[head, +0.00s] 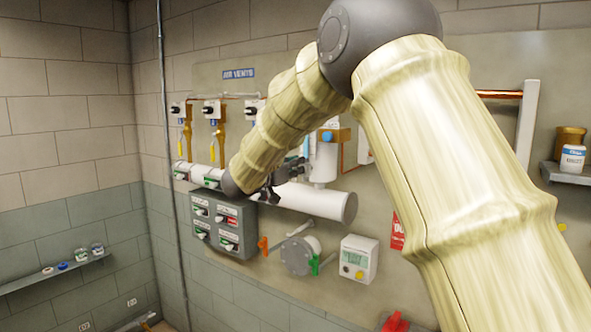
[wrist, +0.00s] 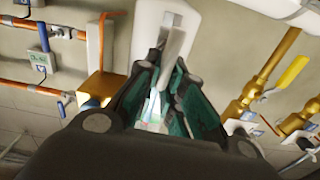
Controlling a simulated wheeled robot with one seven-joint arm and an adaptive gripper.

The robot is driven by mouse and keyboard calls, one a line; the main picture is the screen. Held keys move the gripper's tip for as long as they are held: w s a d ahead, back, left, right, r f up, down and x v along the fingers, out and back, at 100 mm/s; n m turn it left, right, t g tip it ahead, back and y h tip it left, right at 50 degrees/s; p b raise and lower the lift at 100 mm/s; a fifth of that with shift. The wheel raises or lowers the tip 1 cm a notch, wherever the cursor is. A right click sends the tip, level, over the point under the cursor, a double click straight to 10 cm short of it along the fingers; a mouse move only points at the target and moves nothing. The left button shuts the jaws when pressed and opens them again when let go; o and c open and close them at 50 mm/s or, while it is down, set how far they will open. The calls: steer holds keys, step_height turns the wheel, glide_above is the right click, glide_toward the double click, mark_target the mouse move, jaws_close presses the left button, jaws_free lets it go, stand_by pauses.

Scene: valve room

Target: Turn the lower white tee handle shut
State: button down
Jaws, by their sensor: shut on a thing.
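In the wrist view my gripper (wrist: 168,68) is shut on a pale grey-white bar (wrist: 174,42), which looks like the white tee handle. The bar stands up from between the fingertips, in front of a white rounded body (wrist: 165,12). The fingers cover its lower part, so I cannot tell its full shape or how far it is turned. In the head view my gripper (head: 270,191) is small and dark, just above the horizontal white cylinder (head: 318,203); my arm hides much of the area around it, and the handle is not clear there.
A brass block (wrist: 96,90) is close left of my fingers in the wrist view. A yellow lever (wrist: 292,74) on brass piping is at right. In the head view a grey switch panel (head: 223,224), a round grey flange (head: 298,256) and a white gauge box (head: 358,259) are below.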

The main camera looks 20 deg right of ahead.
steer(key=m+b, duration=0.1)
steer(key=b, duration=0.1)
steer(key=m+b, duration=0.2)
steer(key=f+m+b, duration=0.1)
steer(key=b, duration=0.2)
steer(key=shift+s+d, duration=0.3)
steer(key=shift+s, duration=0.05)
steer(key=m+b, duration=0.4)
steer(key=b, duration=0.2)
steer(key=f+m+b, duration=0.1)
steer(key=m+b, duration=0.3)
steer(key=b, duration=0.2)
steer(key=s+m+b, duration=0.1)
steer(key=m+b, duration=0.4)
steer(key=b, duration=0.2)
steer(key=shift+d+f, duration=0.3)
steer(key=shift+d, duration=0.1)
steer(key=shift+m, duration=0.3)
steer(key=c, duration=1.5)
jaws_free()
steer(key=shift+s+a, duration=0.1)
steer(key=shift+s, duration=0.05)
